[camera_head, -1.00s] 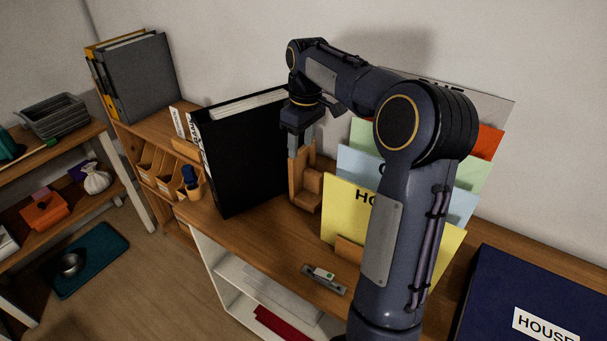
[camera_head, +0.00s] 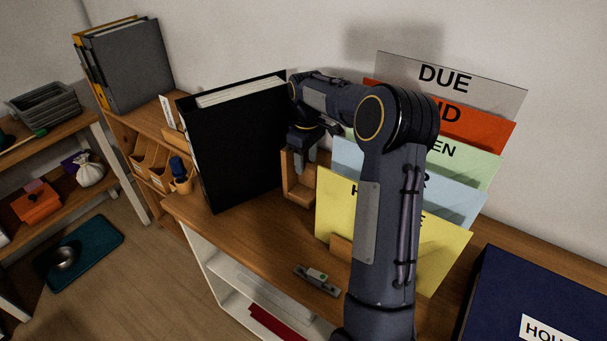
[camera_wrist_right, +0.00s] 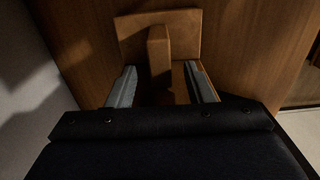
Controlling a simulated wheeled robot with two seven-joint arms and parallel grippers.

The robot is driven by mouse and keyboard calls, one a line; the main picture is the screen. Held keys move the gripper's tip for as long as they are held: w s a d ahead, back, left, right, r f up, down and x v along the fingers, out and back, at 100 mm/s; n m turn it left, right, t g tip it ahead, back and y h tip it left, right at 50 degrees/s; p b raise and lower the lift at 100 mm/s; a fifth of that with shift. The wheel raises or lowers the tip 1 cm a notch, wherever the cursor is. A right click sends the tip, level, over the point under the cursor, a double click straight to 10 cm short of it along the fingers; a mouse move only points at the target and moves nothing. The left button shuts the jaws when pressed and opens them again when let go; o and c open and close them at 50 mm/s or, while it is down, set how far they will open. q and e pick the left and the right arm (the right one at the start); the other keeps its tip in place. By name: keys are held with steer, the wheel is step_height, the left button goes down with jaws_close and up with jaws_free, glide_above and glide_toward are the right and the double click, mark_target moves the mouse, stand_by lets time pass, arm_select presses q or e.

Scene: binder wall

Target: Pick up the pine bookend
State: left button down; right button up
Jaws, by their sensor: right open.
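The pine bookend (camera_head: 291,183) stands on the wooden shelf top, just right of a large black binder (camera_head: 235,145). My right gripper (camera_head: 305,163) is over it, pointing down, and its fingers partly hide it. In the right wrist view the bookend (camera_wrist_right: 159,52) shows a broad plate with an upright block in front. The open fingers of my right gripper (camera_wrist_right: 160,88) lie on either side of the block, with gaps between. I cannot tell whether either finger touches the wood. My left gripper is not in view.
Coloured file cards, the front one yellow (camera_head: 338,213), stand close right of the bookend, partly behind my arm. A small grey tool (camera_head: 317,280) lies at the shelf's front. A dark blue box (camera_head: 530,300) is at the lower right. The wall is close behind.

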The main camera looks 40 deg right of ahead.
steer(key=shift+f, duration=0.1)
steer(key=shift+c, duration=0.2)
jaws_close()
stand_by(1.2)
